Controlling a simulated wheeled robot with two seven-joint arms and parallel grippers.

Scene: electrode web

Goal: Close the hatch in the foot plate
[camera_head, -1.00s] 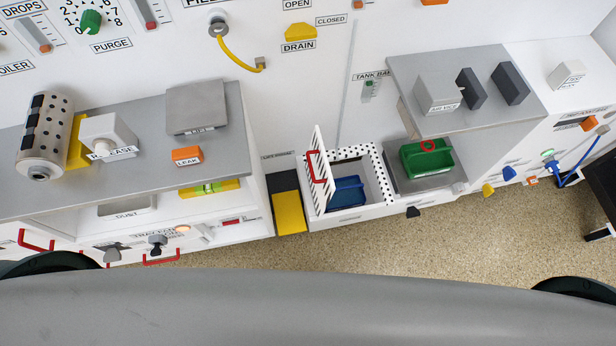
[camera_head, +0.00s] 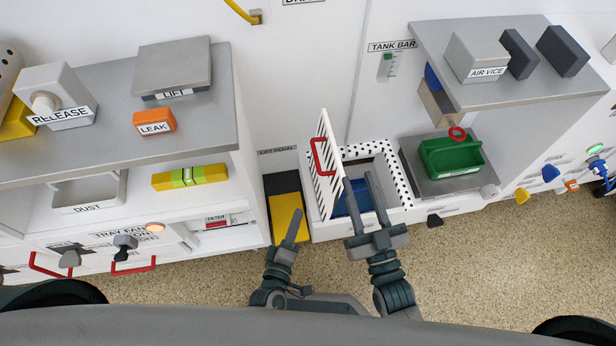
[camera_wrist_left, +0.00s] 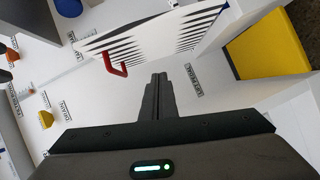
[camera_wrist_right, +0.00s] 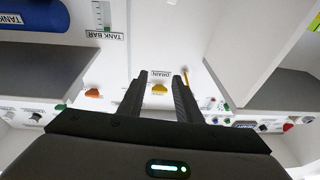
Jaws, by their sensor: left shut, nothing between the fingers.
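The hatch lid (camera_head: 329,180), a white panel with black stripes and a red handle (camera_head: 318,156), stands raised at the left edge of the foot plate opening. The dotted foot plate (camera_head: 399,190) surrounds the opening, and a blue bin (camera_head: 343,206) shows inside. My left gripper (camera_head: 296,213) is shut and empty, left of the lid and in front of the yellow pedal. In the left wrist view the lid (camera_wrist_left: 190,35) and handle (camera_wrist_left: 115,65) are beyond the shut fingertips (camera_wrist_left: 158,78). My right gripper (camera_head: 359,178) is open, its fingers overlapping the opening and partly hiding the bin.
A yellow and black lift pedal (camera_head: 284,205) is left of the hatch. A grey shelf (camera_head: 440,50) overhangs at right, a bench (camera_head: 215,120) at left.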

